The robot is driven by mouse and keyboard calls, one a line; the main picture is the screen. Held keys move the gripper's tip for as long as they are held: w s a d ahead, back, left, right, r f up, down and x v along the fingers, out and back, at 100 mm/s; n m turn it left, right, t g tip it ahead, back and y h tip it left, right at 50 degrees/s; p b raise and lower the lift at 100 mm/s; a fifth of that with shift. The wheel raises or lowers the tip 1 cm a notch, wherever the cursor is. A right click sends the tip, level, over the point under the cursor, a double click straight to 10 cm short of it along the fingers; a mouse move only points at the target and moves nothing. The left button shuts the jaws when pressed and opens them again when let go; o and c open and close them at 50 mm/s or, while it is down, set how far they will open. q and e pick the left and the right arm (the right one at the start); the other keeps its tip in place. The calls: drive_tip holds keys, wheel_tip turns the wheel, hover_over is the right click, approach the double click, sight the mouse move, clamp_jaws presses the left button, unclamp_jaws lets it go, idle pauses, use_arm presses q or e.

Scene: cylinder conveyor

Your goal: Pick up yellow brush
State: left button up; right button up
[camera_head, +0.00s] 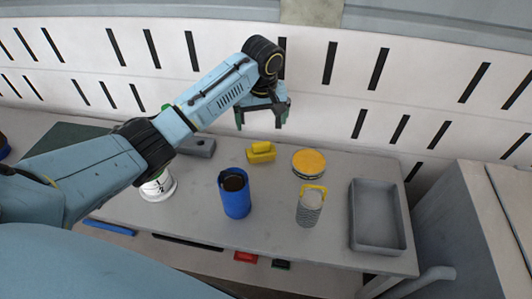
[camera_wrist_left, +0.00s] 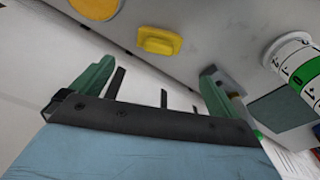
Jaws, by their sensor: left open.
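The yellow brush (camera_head: 261,152) lies on the grey table near its back edge, between the blue cylinder and the yellow-topped round tin. In the left wrist view the brush (camera_wrist_left: 159,41) shows at the upper middle, beyond the fingertips and apart from them. My left gripper (camera_head: 262,118) is above the table's back edge, by the slotted white wall, over the brush in the head picture. Its green fingers (camera_wrist_left: 150,85) are wide apart with nothing between them. My right gripper is not in either view.
On the table (camera_head: 290,234) stand a blue cylinder (camera_head: 236,199), a yellow-topped tin (camera_head: 308,163), a grey canister with a yellow handle (camera_head: 310,207) and a white marked container (camera_head: 158,187). An empty grey tray (camera_head: 353,220) is at the right. A grey cabinet (camera_head: 470,220) stands beyond it.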

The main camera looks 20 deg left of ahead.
sight(261, 143)
use_arm(q)
drive_tip(key=f, duration=0.2)
drive_tip(key=f+b, duration=0.1)
drive_tip(key=f, duration=0.2)
drive_tip(key=f+b, duration=0.1)
drive_tip(key=f, duration=0.1)
drive_tip(key=shift+w+a+f, duration=0.3)
drive_tip(key=shift+w+f, duration=0.1)
drive_tip(key=shift+f, duration=0.3)
drive_tip(key=f, duration=0.1)
drive_tip(key=f+b, duration=0.1)
drive_tip(key=f, duration=0.1)
drive_tip(key=w+f, duration=0.1)
drive_tip(key=shift+a+f+b, duration=0.35)
drive_tip(key=shift+f+b, duration=0.05)
drive_tip(key=shift+f, duration=0.25)
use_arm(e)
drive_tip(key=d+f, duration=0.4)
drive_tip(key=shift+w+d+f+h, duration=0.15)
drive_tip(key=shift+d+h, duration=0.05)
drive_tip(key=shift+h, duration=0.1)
